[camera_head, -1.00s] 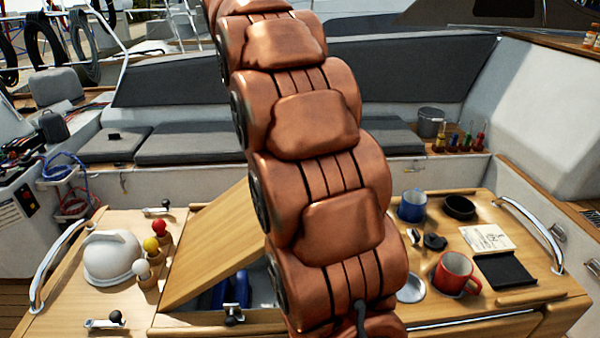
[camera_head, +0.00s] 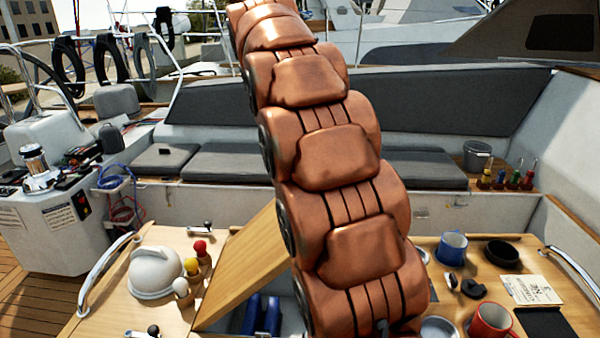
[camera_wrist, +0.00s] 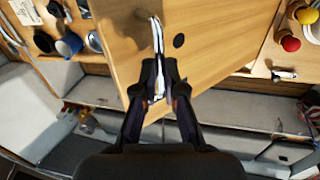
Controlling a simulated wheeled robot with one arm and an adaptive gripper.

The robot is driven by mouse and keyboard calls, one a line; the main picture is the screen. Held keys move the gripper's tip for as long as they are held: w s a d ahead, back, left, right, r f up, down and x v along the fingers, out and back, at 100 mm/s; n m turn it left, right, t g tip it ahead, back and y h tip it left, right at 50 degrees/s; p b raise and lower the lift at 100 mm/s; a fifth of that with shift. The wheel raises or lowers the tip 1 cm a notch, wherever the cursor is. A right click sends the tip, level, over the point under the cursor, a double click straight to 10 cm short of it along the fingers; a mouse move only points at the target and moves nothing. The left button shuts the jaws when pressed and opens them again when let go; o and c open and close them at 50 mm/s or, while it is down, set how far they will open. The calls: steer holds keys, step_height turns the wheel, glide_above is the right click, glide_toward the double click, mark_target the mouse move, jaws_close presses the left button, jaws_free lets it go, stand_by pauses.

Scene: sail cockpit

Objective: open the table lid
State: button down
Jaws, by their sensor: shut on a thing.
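The table lid (camera_head: 243,268) is a light wooden panel. In the head view it stands raised at a slant above an open compartment (camera_head: 285,318), with blue items (camera_head: 262,312) inside. My copper-coloured arm hides the lid's right part. In the wrist view the lid (camera_wrist: 218,48) fills the upper middle, with a metal handle (camera_wrist: 157,36) and a dark round hole beside it. My gripper (camera_wrist: 161,72) is shut on the handle. The gripper is hidden in the head view.
A white helmet-like dome (camera_head: 154,272) and several ball-topped pegs stand on the tabletop left of the lid. A blue mug (camera_head: 452,249), red mug (camera_head: 490,321) and black bowl (camera_head: 502,253) stand to the right. Grey cushioned benches (camera_head: 232,163) lie behind.

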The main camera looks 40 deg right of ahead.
steer(key=c, duration=1.7)
jaws_free()
steer(key=shift+w+a+f, duration=0.25)
steer(key=shift+a+f, duration=0.15)
steer(key=shift+f, duration=0.05)
steer(key=shift+o, duration=1.1)
steer(key=shift+w+a, duration=0.2)
steer(key=shift+w, duration=0.1)
steer(key=shift+o, duration=1.3)
steer(key=shift+s+d, duration=0.1)
steer(key=shift+r, duration=0.1)
